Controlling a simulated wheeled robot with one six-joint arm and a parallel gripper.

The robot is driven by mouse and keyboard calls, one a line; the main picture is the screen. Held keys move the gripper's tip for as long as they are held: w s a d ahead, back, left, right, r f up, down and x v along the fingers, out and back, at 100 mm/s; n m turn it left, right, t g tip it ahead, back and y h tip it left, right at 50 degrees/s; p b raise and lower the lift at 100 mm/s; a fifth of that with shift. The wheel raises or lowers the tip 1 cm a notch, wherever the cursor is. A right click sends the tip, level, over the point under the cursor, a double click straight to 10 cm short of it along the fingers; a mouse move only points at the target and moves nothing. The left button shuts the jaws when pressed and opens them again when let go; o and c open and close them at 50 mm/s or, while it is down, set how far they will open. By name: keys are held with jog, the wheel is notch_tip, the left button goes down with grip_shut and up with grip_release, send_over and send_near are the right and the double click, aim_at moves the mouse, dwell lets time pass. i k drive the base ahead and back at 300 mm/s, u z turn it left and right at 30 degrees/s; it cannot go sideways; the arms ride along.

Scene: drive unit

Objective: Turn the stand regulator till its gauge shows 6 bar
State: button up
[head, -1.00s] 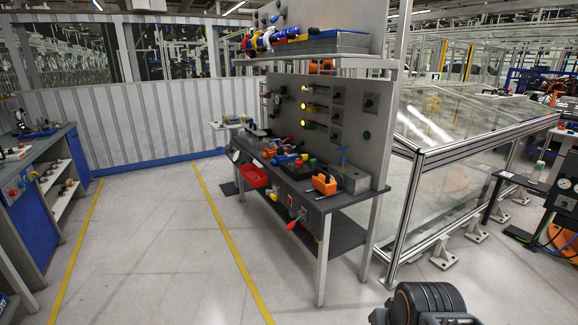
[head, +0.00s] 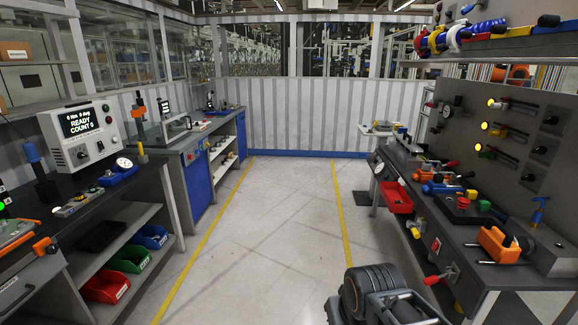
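I cannot tell which fixture is the stand regulator. A smaller dial (head: 447,110) is on the upright dark panel of that bench, also unreadable. Another white gauge (head: 123,163) stands on a blue block on the left bench; its reading is not legible. Only a dark grey part of my own arm shows at the bottom, right of centre. My gripper's fingers are not in view.
The left bench (head: 140,185) holds a tester with a display (head: 80,124) and bins below. The floor (head: 255,235) between the yellow lines is clear.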

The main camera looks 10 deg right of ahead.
aim_at(458, 100)
jog(key=u, duration=0.1)
jog(key=i, duration=1.75)
jog(key=z, duration=1.1)
jog(key=i, duration=1.15)
jog(key=z, duration=0.95)
